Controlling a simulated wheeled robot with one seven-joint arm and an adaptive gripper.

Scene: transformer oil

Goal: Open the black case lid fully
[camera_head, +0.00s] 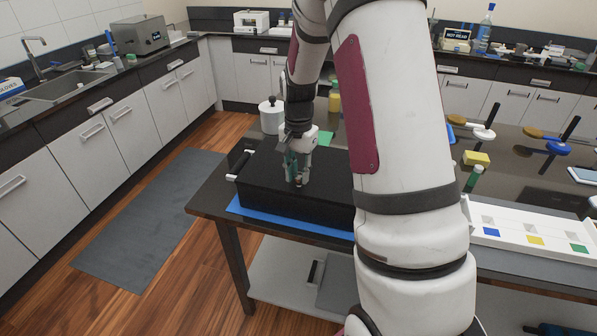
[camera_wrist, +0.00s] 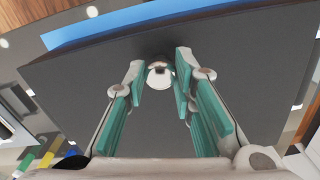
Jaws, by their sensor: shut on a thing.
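The black case (camera_head: 290,205) sits on a blue mat (camera_head: 300,225) at the left part of the dark table. Its lid lies flat and looks closed. My gripper (camera_head: 297,178) points down at the lid's top, near the front middle. In the wrist view my gripper (camera_wrist: 161,85) has its green-padded fingers on both sides of a small round pale knob (camera_wrist: 159,76) on the black case lid (camera_wrist: 230,75). It is shut on this knob. The right part of the case is hidden behind my arm in the head view.
A white jar (camera_head: 271,117) stands behind the case. A white tray (camera_head: 530,237) with coloured squares, a yellow block (camera_head: 476,158) and brushes lie to the right. The floor at left is clear.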

